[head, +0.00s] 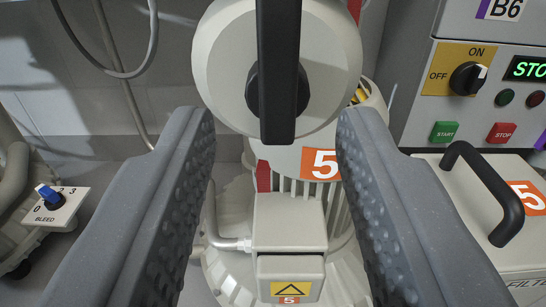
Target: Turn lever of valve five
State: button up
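The valve five lever (277,100) is a black bar on a dark hub in front of a round pale housing (222,60). It stands vertical, with its lower end above an orange label marked 5 (320,164). My gripper (276,125) is open, its two grey dimpled fingers left and right of the lever's lower end in the picture. Clear gaps show between the lever and each finger, and no contact shows. I cannot tell whether the fingertips reach as deep as the lever. The lever's top end is cut off by the frame.
A control panel (425,100) with an ON/OFF knob (467,78) and START and STOP buttons stands at right. Below it is a filter box with a black handle (482,185). A BLEED knob (48,196) is at left. A pale box (290,222) sits below the lever.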

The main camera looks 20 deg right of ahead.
jog(key=v, duration=0.9)
jog(key=shift+s+p, duration=0.35)
jog(key=shift+p, duration=0.1)
jog(key=shift+a, duration=0.1)
